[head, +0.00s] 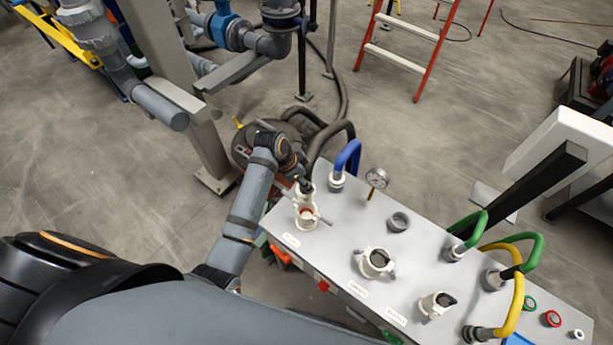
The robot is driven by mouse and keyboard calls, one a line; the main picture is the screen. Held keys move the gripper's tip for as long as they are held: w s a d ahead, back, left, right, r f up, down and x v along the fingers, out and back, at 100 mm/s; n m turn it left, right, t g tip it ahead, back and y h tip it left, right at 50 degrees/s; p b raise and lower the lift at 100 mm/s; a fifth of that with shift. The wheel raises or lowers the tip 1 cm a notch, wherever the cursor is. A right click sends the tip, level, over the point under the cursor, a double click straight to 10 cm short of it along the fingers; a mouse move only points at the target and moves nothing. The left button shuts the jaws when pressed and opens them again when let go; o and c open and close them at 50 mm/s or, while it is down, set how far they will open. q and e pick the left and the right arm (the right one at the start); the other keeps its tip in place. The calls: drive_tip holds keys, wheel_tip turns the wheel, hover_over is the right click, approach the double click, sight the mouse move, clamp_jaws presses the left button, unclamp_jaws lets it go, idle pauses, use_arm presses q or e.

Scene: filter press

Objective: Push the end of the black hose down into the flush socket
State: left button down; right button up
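The table panel (345,225) carries a row of white sockets with side levers. The leftmost socket (306,212), beside a small label (291,240), stands directly below my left gripper (303,180). The label is too small to read surely, so I cannot confirm that this is the flush socket. The black hose (336,130) arches up from the floor behind the panel and bends down towards my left gripper. A dark piece meets the top of the leftmost socket, but I cannot tell how deep it sits. My wrist hides the fingers and their grip. My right gripper is not in view.
Two other white sockets, one in the middle (376,262) and one at the right (436,304), stand along the panel. Blue (348,156), green (529,252) and yellow (517,300) hoses arch from it. A pressure gauge (376,178) stands near the back edge. A grey post (205,145) is left of my arm.

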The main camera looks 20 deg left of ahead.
sight(306, 194)
use_arm(q)
drive_tip(key=shift+d, duration=0.15)
drive_tip(key=shift+s+f, duration=0.1)
drive_tip(key=shift+f, duration=0.2)
wheel_tip(306, 194, down, 5)
drive_tip(key=shift+r, duration=0.2)
drive_tip(key=shift+f, duration=0.7)
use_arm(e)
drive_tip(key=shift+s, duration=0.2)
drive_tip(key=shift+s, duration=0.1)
use_arm(q)
drive_tip(key=shift+f+b, duration=0.4)
drive_tip(key=shift+f, duration=0.35)
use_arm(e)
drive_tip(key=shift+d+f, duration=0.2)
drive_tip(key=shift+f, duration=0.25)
use_arm(q)
drive_tip(key=shift+f+b, duration=1.15)
drive_tip(key=shift+f, duration=0.95)
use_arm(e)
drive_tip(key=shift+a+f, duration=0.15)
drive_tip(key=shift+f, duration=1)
